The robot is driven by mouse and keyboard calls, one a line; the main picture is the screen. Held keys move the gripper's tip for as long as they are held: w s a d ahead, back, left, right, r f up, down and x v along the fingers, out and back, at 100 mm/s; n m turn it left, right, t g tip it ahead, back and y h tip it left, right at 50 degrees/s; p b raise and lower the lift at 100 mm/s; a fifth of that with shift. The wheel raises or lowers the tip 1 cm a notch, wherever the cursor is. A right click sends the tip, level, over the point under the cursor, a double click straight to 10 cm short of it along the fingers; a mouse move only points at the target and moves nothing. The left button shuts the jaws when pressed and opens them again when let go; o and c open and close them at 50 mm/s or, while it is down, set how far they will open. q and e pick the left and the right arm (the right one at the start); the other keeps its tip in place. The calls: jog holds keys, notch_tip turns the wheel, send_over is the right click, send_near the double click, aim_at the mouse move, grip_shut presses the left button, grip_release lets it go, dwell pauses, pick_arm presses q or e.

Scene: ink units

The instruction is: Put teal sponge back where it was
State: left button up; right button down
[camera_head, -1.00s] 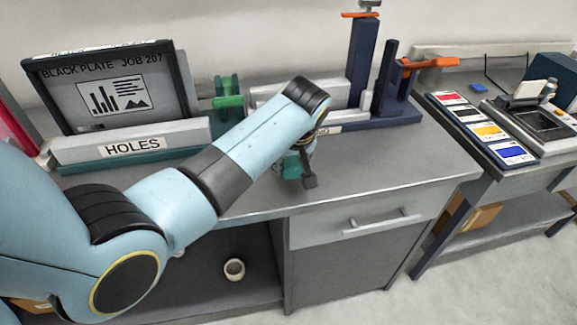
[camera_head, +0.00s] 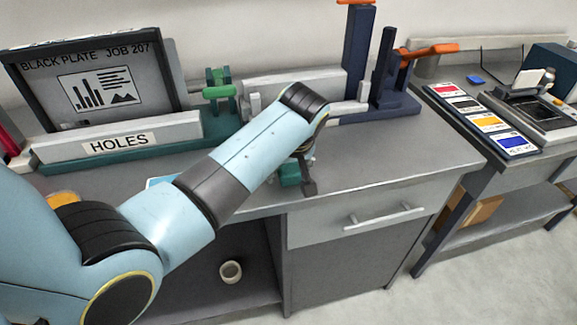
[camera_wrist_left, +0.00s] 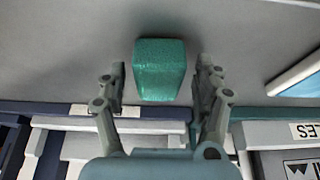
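The teal sponge (camera_head: 290,174) lies on the grey bench top near its front edge, partly hidden by my left gripper in the head view. In the left wrist view the whole block (camera_wrist_left: 160,70) shows between my two fingers, with a gap on each side. My left gripper (camera_head: 305,180) is open and low over the bench at the sponge; its fingers (camera_wrist_left: 160,88) do not touch the sponge in the wrist view. My right gripper is not in view.
A plate holder labelled HOLES (camera_head: 118,141) stands at the back left. A dark blue press stand (camera_head: 362,60) stands at the back. A side bench at right carries colour cards (camera_head: 485,120). A tape roll (camera_head: 230,271) lies on the shelf below. Bench right of my gripper is clear.

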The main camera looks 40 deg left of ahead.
pick_arm(q)
jog(key=shift+d+r, duration=0.1)
jog(key=shift+r, duration=0.2)
jog(key=v, duration=1.1)
jog(key=shift+r, duration=0.25)
jog(key=shift+s, duration=0.1)
